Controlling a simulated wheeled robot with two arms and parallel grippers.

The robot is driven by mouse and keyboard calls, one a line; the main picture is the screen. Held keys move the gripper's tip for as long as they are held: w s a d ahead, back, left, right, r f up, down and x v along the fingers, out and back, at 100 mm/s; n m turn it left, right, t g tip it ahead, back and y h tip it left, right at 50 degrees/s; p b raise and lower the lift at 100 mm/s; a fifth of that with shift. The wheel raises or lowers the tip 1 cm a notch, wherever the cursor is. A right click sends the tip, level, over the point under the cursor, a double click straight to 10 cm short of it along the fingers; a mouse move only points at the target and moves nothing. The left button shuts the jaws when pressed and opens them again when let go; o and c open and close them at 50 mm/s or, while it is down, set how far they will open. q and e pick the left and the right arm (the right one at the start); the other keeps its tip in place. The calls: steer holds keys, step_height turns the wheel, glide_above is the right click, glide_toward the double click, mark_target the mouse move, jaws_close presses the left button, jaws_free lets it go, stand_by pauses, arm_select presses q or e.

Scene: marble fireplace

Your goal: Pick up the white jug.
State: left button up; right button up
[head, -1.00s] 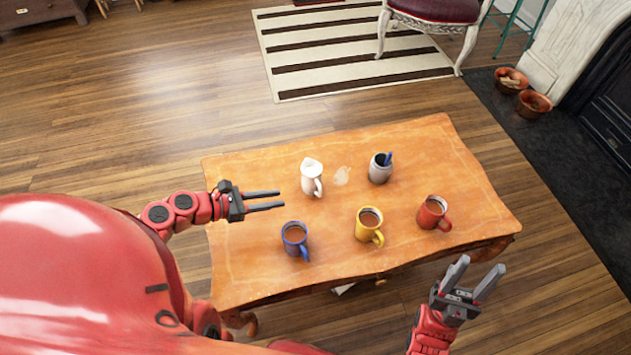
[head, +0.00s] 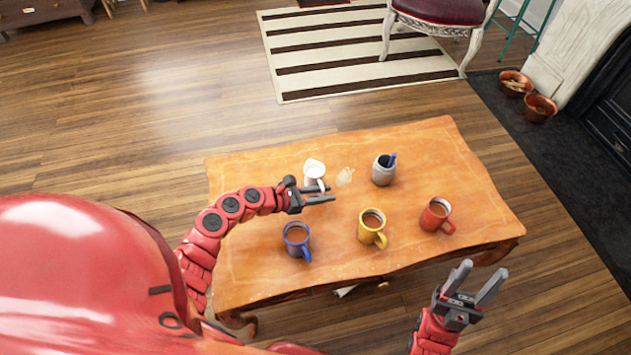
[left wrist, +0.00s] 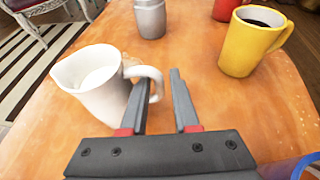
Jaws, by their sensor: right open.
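The white jug (head: 313,171) stands upright on the wooden table (head: 240,250), toward its far left side. My left gripper (head: 331,194) is open, low over the table, its fingers partly in front of the jug. In the left wrist view the jug (left wrist: 95,85) is at the left, its handle turned toward the fingers (left wrist: 160,90). The left finger overlaps the handle, and part of the handle shows in the gap. I cannot tell whether they touch. My right gripper (head: 485,270) is open and empty off the table's front edge.
A blue mug (head: 297,239), a yellow mug (head: 371,232) and a red mug (head: 434,216) stand along the nearer side.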

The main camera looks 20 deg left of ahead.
arm_select(q)
jaws_close()
stand_by(1.4)
